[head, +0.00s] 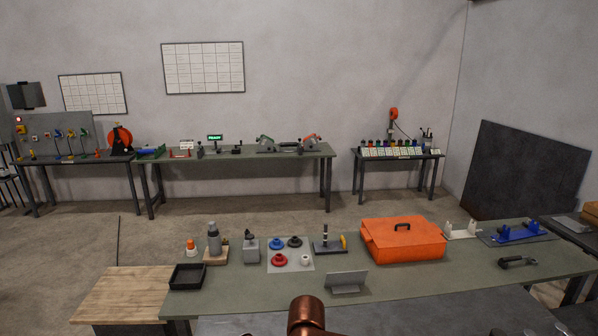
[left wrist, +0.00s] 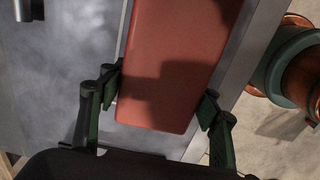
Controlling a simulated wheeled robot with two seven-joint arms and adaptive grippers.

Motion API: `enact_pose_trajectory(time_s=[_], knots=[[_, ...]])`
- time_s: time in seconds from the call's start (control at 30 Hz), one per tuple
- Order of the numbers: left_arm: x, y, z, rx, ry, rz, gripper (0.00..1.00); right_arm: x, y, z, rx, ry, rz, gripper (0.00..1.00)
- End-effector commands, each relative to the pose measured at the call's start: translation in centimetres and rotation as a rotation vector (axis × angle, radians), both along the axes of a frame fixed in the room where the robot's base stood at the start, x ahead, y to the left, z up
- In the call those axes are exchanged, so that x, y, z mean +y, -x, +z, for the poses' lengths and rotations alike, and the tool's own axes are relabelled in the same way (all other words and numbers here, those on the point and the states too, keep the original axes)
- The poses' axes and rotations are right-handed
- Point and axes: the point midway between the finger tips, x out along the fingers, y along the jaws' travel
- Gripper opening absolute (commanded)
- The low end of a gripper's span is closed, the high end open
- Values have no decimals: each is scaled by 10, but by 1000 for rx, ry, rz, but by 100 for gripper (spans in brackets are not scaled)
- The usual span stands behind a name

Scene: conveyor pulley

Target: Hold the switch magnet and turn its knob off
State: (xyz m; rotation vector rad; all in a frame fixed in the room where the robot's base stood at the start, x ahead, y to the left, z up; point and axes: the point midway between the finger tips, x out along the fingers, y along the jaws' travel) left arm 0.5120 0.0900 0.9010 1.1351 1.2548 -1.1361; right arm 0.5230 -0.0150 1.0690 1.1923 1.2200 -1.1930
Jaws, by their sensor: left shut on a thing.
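In the left wrist view my left gripper (left wrist: 160,112) is shut on a red block (left wrist: 172,60), with one dark finger against each long side. The block's near end lies between the fingers and its far end runs out of the top of the picture. No knob shows on the part in view, so I cannot tell whether this is the switch magnet. In the head view a small grey block with a dark top (head: 251,249) stands on the near green table. Neither gripper shows in the head view.
The near green table (head: 230,292) holds a black tray (head: 187,276), a mat with coloured knobs (head: 291,268), a grey angled plate (head: 346,282) and an orange case (head: 403,240). A grey surface (left wrist: 60,70) lies beneath my left gripper. Other benches stand along the wall.

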Motion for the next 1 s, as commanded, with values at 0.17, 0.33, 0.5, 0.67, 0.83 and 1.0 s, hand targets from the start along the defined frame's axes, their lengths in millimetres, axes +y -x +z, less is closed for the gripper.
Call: enact_pose_trajectory(time_s=[0.17,0.33,0.5,0.67,0.83,1.0], knots=[[0,0,0,1,0,-1,65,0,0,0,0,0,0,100],[0,0,0,0,0,0,77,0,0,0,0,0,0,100],[0,0,0,0,0,0,78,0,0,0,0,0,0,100],[0,0,0,0,0,0,86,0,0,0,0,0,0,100],[0,0,0,0,0,0,93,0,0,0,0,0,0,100],[0,0,0,0,0,0,95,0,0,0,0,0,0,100]])
